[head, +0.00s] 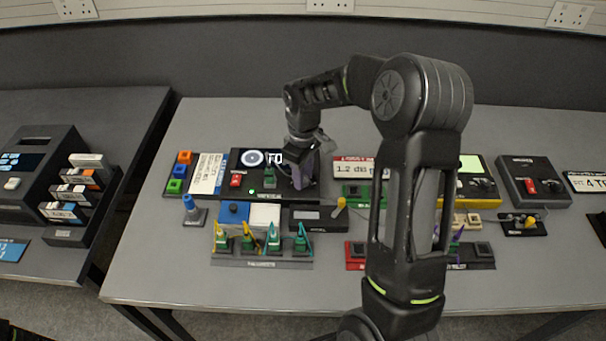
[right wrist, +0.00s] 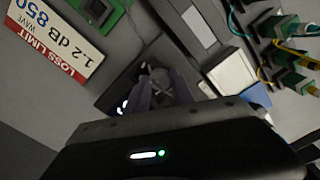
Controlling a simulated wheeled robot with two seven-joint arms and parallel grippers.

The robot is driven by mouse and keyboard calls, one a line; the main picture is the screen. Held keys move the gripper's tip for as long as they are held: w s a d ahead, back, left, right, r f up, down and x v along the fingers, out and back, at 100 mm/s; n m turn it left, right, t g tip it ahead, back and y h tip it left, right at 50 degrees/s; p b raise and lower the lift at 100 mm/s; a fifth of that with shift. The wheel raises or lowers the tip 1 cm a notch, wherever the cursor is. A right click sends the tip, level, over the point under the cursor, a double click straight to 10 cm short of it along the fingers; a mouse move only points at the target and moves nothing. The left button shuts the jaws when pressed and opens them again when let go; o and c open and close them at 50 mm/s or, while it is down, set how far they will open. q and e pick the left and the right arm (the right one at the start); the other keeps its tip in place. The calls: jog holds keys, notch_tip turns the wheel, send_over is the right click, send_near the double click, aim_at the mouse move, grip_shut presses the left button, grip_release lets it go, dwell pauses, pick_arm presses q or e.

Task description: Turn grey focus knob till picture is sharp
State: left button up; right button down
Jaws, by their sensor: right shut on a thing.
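The black inspection unit (head: 236,192) stands at the back left of the table. Its round picture (head: 252,158) shows a pale disc with a dark ring; it is too small to tell how sharp it is. A red switch (head: 236,180) and a lit green lamp (head: 252,191) are on its face. My right gripper (head: 303,180) points down at the unit's right end and hides the knob there in the head view. In the right wrist view, my right gripper (right wrist: 160,92) is shut on the grey focus knob (right wrist: 157,76). My left gripper is out of view.
A white LOSS LIMIT card (head: 356,168) and a green device (head: 360,193) lie right of the gripper. A rack of green connectors (head: 262,262) and a white box (head: 265,214) stand in front. My right arm covers the table's middle right.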

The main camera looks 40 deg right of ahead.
jog(key=shift+m, duration=0.4)
jog(key=m+b, duration=0.1)
jog(key=m, duration=0.2)
jog(key=shift+b, duration=0.3)
jog(key=shift+m+b, duration=0.35)
jog(key=shift+m, duration=1.75)
jog(key=shift+r, duration=0.1)
jog(key=c, duration=1.1)
grip_release()
jog(key=shift+r+b, duration=0.35)
jog(key=shift+r, duration=3.5)
